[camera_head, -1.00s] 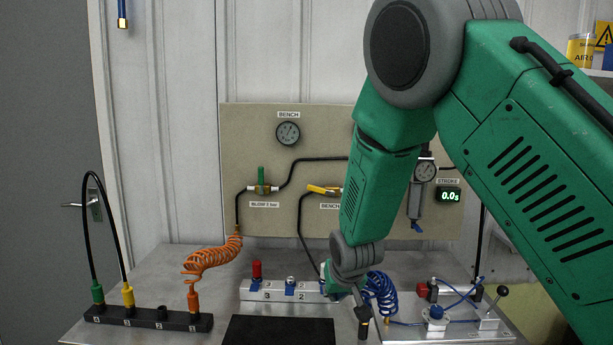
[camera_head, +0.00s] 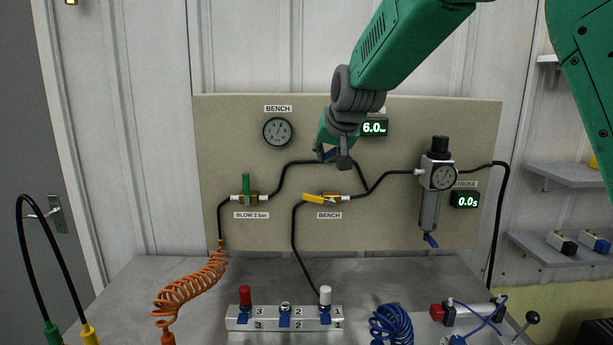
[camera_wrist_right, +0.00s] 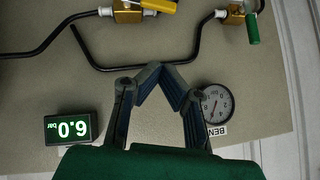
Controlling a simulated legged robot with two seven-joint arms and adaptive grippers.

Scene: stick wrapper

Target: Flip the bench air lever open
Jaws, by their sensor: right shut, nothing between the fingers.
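The bench air lever (camera_head: 318,198) is yellow, on a brass valve above the lower BENCH label on the beige panel. It lies nearly level, slightly tilted, pointing left. Its edge shows at the top of the right wrist view (camera_wrist_right: 160,5). My right gripper (camera_head: 342,160) is in front of the panel, above and slightly right of the lever and apart from it. Its fingertips (camera_wrist_right: 158,68) meet in a point with nothing between them. The BENCH gauge (camera_head: 277,131) is left of the gripper; it also shows in the right wrist view (camera_wrist_right: 216,103). My left gripper is not in view.
A green lever (camera_head: 246,185) stands upright on the BLOW valve at the left. Black hoses (camera_head: 298,245) run across the panel. A display (camera_head: 374,127) reads 6.0, beside my wrist. The filter regulator (camera_head: 432,195) is at the right. A port block (camera_head: 285,318) stands on the bench below.

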